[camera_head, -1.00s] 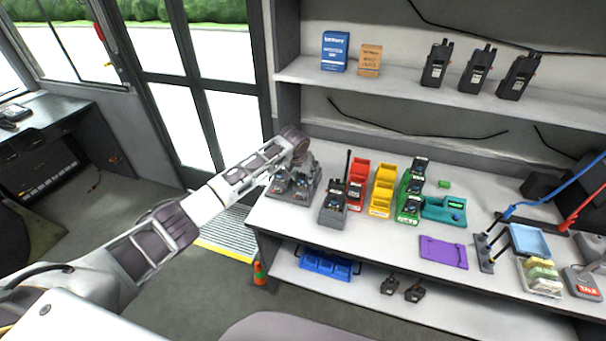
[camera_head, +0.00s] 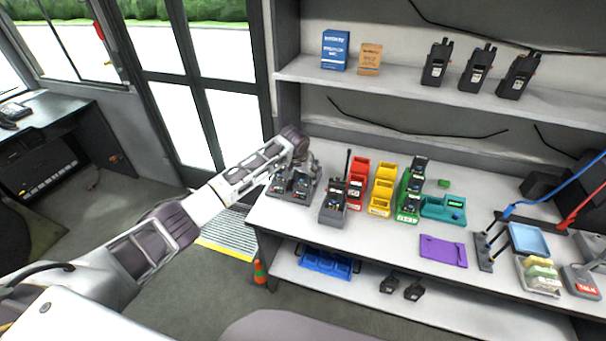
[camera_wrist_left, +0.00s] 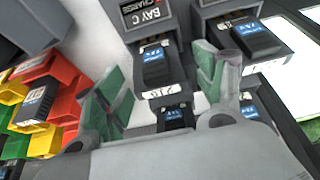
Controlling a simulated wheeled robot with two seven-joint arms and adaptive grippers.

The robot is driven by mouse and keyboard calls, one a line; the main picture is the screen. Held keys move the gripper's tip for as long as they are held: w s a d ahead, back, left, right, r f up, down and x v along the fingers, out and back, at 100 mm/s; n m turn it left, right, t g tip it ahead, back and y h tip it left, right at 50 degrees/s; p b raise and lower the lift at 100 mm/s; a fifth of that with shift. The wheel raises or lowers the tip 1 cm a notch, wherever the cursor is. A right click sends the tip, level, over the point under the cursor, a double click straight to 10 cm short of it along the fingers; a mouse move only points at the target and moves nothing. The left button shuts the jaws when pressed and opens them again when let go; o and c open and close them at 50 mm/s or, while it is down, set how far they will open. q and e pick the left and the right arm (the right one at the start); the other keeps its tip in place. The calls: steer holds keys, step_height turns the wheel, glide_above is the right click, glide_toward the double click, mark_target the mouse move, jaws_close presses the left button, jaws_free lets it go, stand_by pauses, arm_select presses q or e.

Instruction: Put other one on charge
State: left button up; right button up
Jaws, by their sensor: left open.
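My left gripper (camera_wrist_left: 165,85) is open, with green-padded fingers spread apart. In the head view it reaches down over the dark grey charger (camera_head: 302,190) at the left end of the worktop and partly hides it. In the left wrist view, a charger bay marked BAY C (camera_wrist_left: 150,15) holds a black battery with a blue label (camera_wrist_left: 154,65). Another battery (camera_wrist_left: 256,38) sits in the bay to its right. A further black battery with a blue label (camera_wrist_left: 177,116) shows low between the fingers; I cannot tell if they touch it. My right gripper is in neither view.
Beside the charger stand a grey unit (camera_head: 333,208) with a tall antenna, then red bins (camera_head: 356,182), yellow bins (camera_head: 382,190) and green bins (camera_head: 407,205). A teal device (camera_head: 443,208) and a purple mat (camera_head: 443,250) lie further right. Several radios (camera_head: 476,70) stand on the upper shelf.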

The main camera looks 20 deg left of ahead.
arm_select(q)
steer(key=v, duration=1.2)
steer(key=shift+f, duration=0.1)
stand_by(1.0)
